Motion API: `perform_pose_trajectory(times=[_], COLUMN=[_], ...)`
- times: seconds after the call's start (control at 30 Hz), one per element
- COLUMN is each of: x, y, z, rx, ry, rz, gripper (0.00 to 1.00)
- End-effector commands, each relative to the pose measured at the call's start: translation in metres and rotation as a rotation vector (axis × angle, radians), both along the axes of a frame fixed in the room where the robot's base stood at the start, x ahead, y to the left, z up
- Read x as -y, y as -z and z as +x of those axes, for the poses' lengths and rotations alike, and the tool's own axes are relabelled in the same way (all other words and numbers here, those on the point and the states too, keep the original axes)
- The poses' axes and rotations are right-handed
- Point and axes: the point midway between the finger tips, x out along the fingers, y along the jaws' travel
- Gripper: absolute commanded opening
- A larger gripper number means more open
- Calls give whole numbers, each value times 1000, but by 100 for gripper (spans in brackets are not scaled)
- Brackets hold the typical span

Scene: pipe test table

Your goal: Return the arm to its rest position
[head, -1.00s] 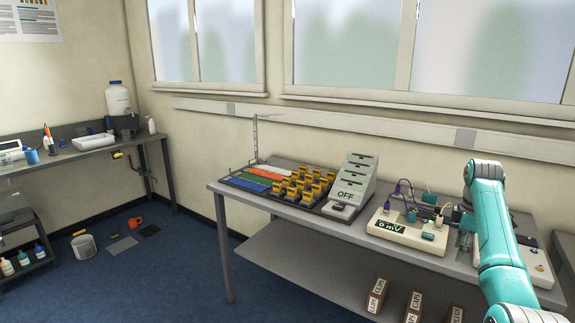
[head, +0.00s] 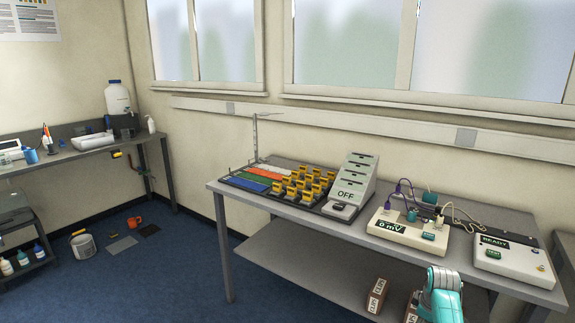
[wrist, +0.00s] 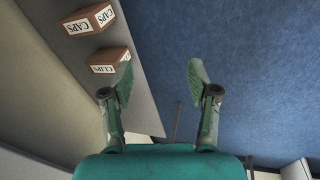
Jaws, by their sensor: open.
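My gripper (wrist: 158,90) shows in the wrist view with its two fingers spread wide apart and nothing between them. It points down past the table's lower shelf toward the blue floor. In the head view only a teal part of my arm shows at the bottom right, in front of the table (head: 285,215); the gripper itself does not show there. In the wrist view the gripper is apart from the two small boxes to its left, one labelled CAPS (wrist: 88,20) and one labelled CLIPS (wrist: 110,60).
The table holds a rack of yellow pieces (head: 303,185), a stepped unit marked OFF (head: 352,180), a meter reading 0 mV (head: 400,230) and a box marked READY (head: 510,255). A side bench (head: 75,150) stands at left. Floor (head: 170,270) between is mostly clear.

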Motion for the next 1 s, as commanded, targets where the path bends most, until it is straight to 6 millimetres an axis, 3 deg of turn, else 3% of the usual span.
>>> perform_pose_trajectory(times=[0.03, 0.2, 0.5, 0.73, 1.0], x=[-9, -35, -82, -115, -149], y=[22, 77, 150, 182, 192], z=[-10, -41, -114, -181, -267], rx=[17, 97, 242, 353, 483], ry=[14, 70, 168, 238, 315], rz=[2, 6, 32, 69, 131], gripper=[60, 60, 60, 60, 60])
